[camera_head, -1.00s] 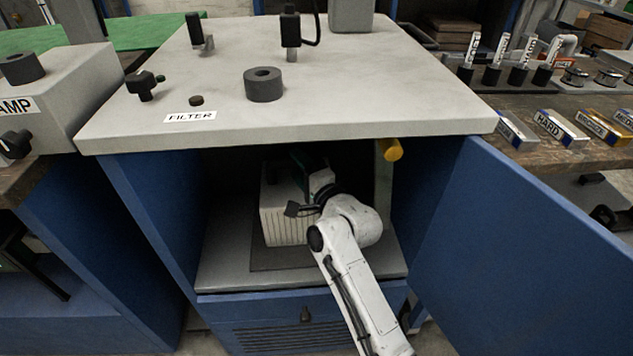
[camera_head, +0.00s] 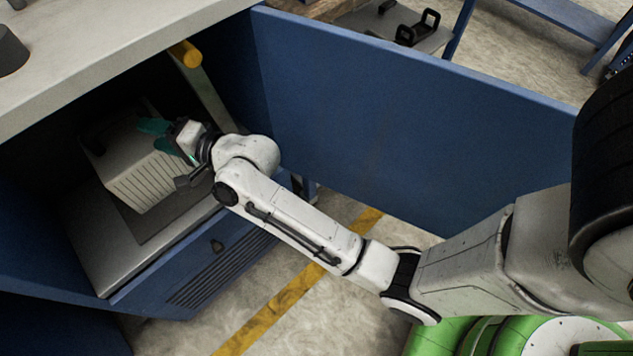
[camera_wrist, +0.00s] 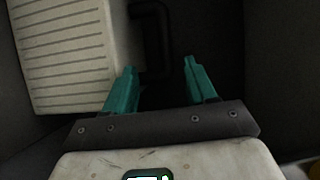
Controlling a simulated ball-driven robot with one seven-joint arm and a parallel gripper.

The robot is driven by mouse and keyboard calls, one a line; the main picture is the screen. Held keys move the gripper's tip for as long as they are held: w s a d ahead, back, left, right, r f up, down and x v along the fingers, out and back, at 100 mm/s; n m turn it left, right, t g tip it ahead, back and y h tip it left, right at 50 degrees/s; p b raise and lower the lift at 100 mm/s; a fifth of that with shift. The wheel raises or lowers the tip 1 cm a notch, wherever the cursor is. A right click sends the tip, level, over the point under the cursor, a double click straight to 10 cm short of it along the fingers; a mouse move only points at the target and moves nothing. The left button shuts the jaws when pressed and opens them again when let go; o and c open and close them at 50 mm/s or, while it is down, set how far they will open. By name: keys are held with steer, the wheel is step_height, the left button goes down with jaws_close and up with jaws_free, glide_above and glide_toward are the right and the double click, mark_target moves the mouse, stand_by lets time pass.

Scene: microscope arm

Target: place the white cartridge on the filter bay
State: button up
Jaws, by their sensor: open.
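A white ribbed box, which looks like the white cartridge (camera_head: 146,178), stands inside the blue cabinet on a dark mat. It also shows at the upper left of the wrist view (camera_wrist: 68,52), with a dark handle (camera_wrist: 152,45) on its right side. My gripper (camera_wrist: 160,78) is open and empty, with its teal fingers pointing at the handle area. The left finger overlaps the box's edge in the picture; I cannot tell whether it touches. In the head view my gripper (camera_head: 160,140) is at the right of the box. The filter bay is not in the current views.
A yellow knob (camera_head: 186,54) hangs under the countertop (camera_head: 110,50) near the cabinet's opening. Dark cabinet walls close in around the gripper. The floor with a yellow stripe (camera_head: 270,310) is clear.

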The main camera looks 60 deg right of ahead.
steer(key=s+d+f+n+g, duration=0.1)
steer(key=s+f+n+g, duration=0.7)
steer(key=s+f, duration=0.5)
steer(key=s+d+f+n+g+h, duration=0.1)
steer(key=s+d+n+g, duration=0.1)
steer(key=s, duration=1)
steer(key=s+d+f+n+g+h, duration=0.2)
steer(key=s+n+g, duration=0.3)
steer(key=s, duration=0.7)
steer(key=shift+d+g, duration=0.4)
steer(key=shift+g, duration=0.3)
